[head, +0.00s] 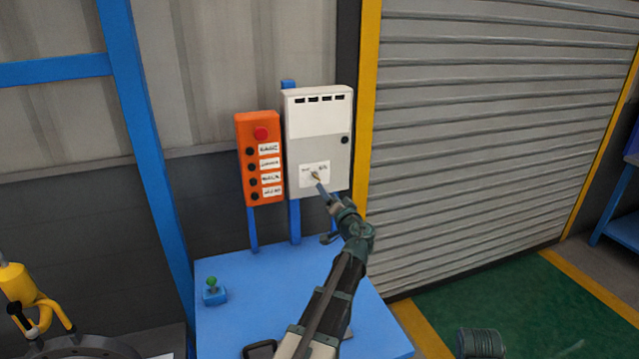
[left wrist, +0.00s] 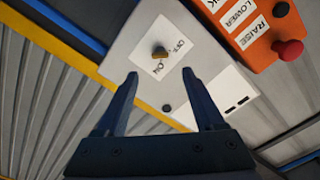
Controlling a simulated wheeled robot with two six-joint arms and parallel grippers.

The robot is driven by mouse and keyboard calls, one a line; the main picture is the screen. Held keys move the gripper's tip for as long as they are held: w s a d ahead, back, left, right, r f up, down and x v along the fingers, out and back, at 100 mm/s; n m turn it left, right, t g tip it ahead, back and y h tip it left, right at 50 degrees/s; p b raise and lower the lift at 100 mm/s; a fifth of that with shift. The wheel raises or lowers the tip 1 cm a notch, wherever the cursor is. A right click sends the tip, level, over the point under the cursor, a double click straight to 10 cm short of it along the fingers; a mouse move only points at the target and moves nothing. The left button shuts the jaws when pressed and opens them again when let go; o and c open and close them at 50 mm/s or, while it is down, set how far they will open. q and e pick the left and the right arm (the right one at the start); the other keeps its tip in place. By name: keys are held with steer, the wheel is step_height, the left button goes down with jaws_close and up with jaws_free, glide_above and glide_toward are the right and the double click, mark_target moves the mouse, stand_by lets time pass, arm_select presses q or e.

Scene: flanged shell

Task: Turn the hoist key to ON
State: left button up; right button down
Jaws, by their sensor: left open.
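The hoist key (head: 315,176) sits on a white label on the lower front of a grey-white control box (head: 318,140). In the left wrist view the key (left wrist: 160,52) is a small dark and brass piece beside the printed words OFF and ON. Which word it points to, I cannot tell for sure. My left gripper (head: 321,188) is in front of the label, close to the key. In the left wrist view its two fingers (left wrist: 160,76) are spread and empty, with the key just beyond and between the tips. My right gripper is not in view.
An orange pendant box (head: 260,160) with a red button and several black buttons hangs left of the control box. A blue table (head: 255,295) below holds a small green-knobbed joystick (head: 213,291). A roller shutter (head: 490,120) is on the right, and a blue post (head: 150,150) on the left.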

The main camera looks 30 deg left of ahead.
mark_target(316, 177)
arm_select(q)
steer(key=x, duration=0.8)
steer(key=shift+w, duration=0.2)
steer(key=shift+a, duration=0.15)
jaws_close()
